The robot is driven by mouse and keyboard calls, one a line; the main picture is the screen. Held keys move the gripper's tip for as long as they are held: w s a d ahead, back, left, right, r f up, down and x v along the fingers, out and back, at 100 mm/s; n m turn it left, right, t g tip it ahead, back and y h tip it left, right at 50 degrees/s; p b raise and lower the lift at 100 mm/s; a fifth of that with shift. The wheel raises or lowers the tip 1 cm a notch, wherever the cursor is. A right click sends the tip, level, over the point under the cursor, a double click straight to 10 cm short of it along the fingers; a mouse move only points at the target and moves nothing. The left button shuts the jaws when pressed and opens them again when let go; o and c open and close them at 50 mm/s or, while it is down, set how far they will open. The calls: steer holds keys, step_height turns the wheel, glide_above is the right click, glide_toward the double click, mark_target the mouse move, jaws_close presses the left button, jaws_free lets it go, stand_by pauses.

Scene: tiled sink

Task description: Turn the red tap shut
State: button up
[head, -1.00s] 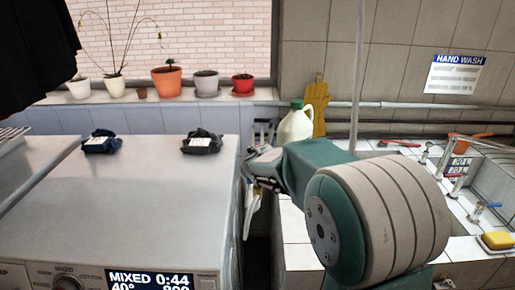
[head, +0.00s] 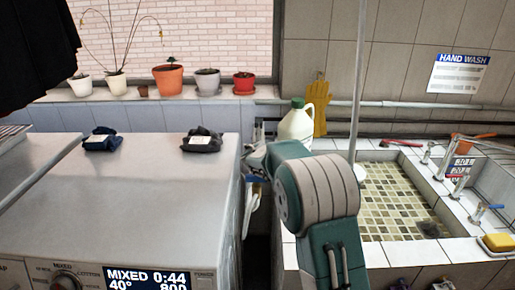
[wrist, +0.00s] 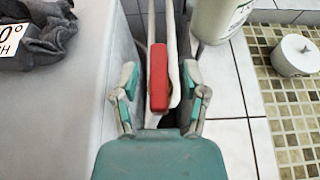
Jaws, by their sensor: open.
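In the wrist view, a narrow red bar (wrist: 158,78) stands lengthwise between the two fingers of my gripper (wrist: 161,84). The fingers are apart, with a gap on each side of the bar. White strips or hoses run behind it in the slot between the machine and the tiled counter. I cannot tell from this view whether the bar is a tap handle. In the head view, a tap with a red lever (head: 458,177) stands on the sink's right rim, away from my gripper. My gripper (head: 252,165) is partly hidden by my arm there.
A washing machine (head: 150,185) is left of the slot, with dark cloth bundles on top. A cream jug (head: 296,125) stands beside the slot on the counter. The sink (head: 395,195) lies right. A white round pot (wrist: 297,55) is in it.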

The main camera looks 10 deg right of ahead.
steer(key=shift+w+f, duration=0.15)
steer(key=shift+w, duration=0.3)
steer(key=shift+a, duration=0.1)
steer(key=shift+c, duration=0.3)
jaws_close()
steer(key=shift+m+h, duration=0.6)
steer(key=shift+h, duration=0.1)
steer(key=m+g+h, duration=0.2)
steer(key=m+h, duration=0.1)
steer(key=shift+a+f+m+h, duration=0.1)
steer(key=shift+m+h, duration=0.2)
steer(key=m+g+h, duration=0.3)
steer(key=m+g, duration=0.1)
steer(key=shift+m+h, duration=0.4)
steer(key=shift+m+g+h, duration=0.3)
steer(key=shift+m+g, duration=0.2)
steer(key=shift+g, duration=0.2)
